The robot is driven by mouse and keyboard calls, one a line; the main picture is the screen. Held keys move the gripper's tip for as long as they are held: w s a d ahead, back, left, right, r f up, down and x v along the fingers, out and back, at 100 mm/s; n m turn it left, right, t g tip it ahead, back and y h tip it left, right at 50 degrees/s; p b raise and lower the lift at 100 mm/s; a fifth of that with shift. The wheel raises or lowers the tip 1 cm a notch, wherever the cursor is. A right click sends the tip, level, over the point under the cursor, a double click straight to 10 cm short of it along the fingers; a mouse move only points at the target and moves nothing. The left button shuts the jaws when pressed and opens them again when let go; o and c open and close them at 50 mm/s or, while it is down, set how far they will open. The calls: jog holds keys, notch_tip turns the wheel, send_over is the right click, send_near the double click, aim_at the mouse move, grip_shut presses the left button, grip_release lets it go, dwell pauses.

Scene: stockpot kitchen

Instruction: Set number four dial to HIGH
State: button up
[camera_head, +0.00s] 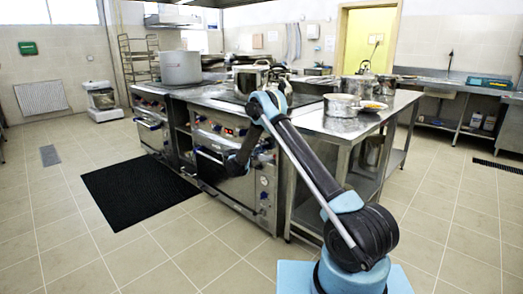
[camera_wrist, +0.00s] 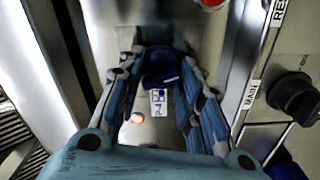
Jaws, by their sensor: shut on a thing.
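In the wrist view, a dark blue dial (camera_wrist: 160,68) sits on the steel stove panel between the two fingers of my gripper (camera_wrist: 163,55). The fingers are shut on the dial, one on each side. A small white label (camera_wrist: 158,102) with dark marks is beside the dial; I cannot read the marks or the dial's setting surely. An orange light (camera_wrist: 137,117) glows close to the label. In the head view, my arm reaches to the front of the stove (camera_head: 222,165), and the dial is hidden there.
A black knob (camera_wrist: 293,97) beside a "MAIN" label is on the right in the wrist view. A red knob (camera_wrist: 210,3) shows at its top edge. In the head view, a steel table (camera_head: 325,122) with pots adjoins the stove. A black mat (camera_head: 135,190) lies on open floor.

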jog(key=m, duration=0.6)
jog(key=shift+f, duration=0.1)
jog(key=m, duration=0.5)
jog(key=shift+m, duration=0.4)
jog(key=o, duration=1.1)
jog(key=shift+a, duration=0.1)
jog(key=v, duration=1.1)
jog(key=shift+s+a, duration=0.25)
jog(key=shift+s, duration=0.1)
